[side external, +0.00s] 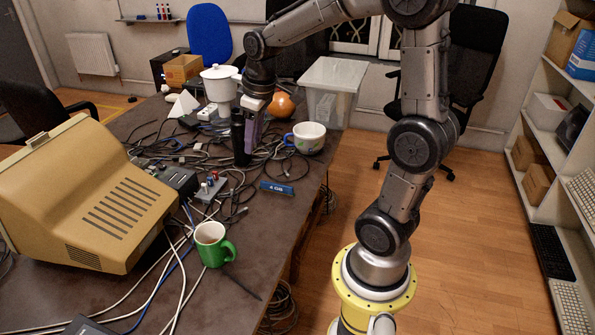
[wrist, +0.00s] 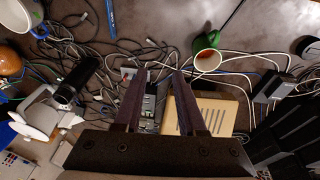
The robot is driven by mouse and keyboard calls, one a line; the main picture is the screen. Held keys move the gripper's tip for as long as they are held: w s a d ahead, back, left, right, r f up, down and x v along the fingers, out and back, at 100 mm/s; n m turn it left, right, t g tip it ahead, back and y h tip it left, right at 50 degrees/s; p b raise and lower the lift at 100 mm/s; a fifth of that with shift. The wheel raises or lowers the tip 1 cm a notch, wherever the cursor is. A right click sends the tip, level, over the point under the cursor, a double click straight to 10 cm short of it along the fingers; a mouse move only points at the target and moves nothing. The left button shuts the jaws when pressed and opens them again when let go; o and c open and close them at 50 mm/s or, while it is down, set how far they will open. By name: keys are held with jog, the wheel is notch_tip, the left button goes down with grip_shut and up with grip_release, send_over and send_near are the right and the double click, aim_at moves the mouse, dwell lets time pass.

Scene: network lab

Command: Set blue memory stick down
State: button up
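The blue memory stick (side external: 277,188), marked "4 GB", lies flat on the table near its right edge. In the wrist view it shows as a thin blue strip (wrist: 111,18) at the top. My gripper (side external: 252,146) is above the table, up and left of the stick and clear of it, beside a black cylinder (side external: 239,140). In the wrist view the fingers (wrist: 159,74) stand apart with nothing held between them.
Cables lie tangled over the table (side external: 150,291). A green mug (side external: 212,246), a small switch box (side external: 209,188) and a beige monitor (side external: 90,195) stand nearer the camera.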

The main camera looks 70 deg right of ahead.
jog(key=s+a+r+t+y, duration=0.1)
jog(key=s+a+r+t, duration=0.1)
jog(key=s+a, duration=1.1)
jog(key=shift+s+r+t, duration=0.4)
jog(key=shift+s+t, duration=0.2)
jog(key=shift+s, duration=0.4)
